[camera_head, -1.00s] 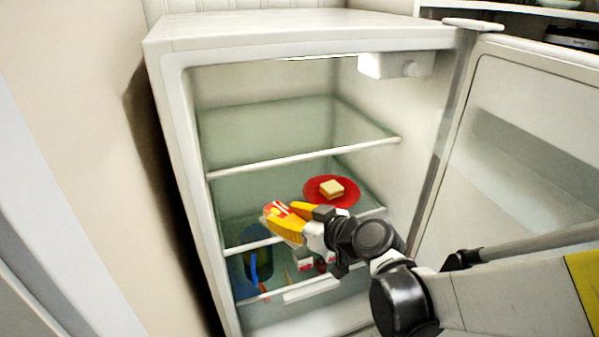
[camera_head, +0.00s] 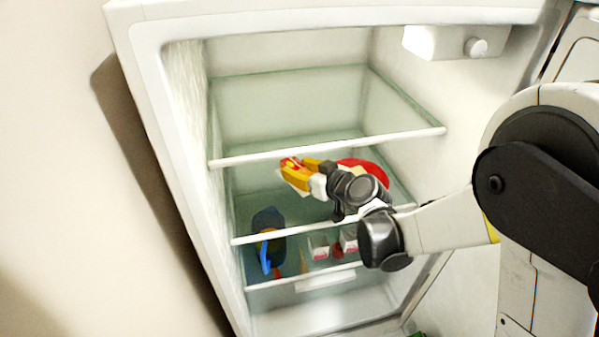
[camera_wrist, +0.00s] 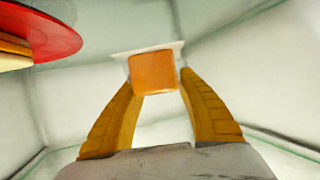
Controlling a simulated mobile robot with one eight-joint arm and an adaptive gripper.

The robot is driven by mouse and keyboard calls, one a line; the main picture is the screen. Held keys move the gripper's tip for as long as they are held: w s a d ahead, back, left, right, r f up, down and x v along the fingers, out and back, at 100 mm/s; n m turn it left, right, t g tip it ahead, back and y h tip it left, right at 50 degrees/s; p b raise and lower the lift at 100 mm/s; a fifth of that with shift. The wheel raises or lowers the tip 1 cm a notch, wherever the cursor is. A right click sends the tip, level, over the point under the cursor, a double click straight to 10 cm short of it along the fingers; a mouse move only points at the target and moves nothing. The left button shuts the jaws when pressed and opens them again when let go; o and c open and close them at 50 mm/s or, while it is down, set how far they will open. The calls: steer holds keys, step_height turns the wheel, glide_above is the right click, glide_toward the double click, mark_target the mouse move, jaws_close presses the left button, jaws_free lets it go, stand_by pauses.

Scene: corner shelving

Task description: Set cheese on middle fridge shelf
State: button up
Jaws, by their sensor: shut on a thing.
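My gripper (camera_head: 296,175) is inside the open fridge, between the top glass shelf (camera_head: 300,150) and the middle glass shelf (camera_head: 310,230). Its yellow fingers are shut on the cheese (camera_head: 290,162), which shows red, yellow and white at the fingertips. In the wrist view the cheese (camera_wrist: 153,72) is an orange block with a pale edge, between the two fingers of my gripper (camera_wrist: 156,84). Whether the cheese touches the shelf, I cannot tell. My arm hides part of the middle shelf.
A red plate (camera_head: 372,168) lies to the right, partly behind my arm; the wrist view shows it (camera_wrist: 62,30) at upper left. A blue pitcher-like item (camera_head: 268,240) and small white-and-red boxes (camera_head: 319,248) stand lower down. The fridge's left wall (camera_head: 180,130) is near. The top shelf looks empty.

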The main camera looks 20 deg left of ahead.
steer(key=shift+x, duration=1)
step_height(320, 180, down, 5)
steer(key=shift+w+r, duration=0.2)
steer(key=shift+s+r, duration=0.1)
steer(key=shift+s, duration=0.05)
steer(key=o, duration=1.3)
steer(key=shift+o, duration=0.2)
steer(key=shift+d+p, duration=0.1)
steer(key=shift+p, duration=0.2)
steer(key=b+v, duration=0.1)
steer(key=v, duration=1)
steer(key=shift+s+d+r, duration=0.2)
steer(key=shift+d, duration=0.1)
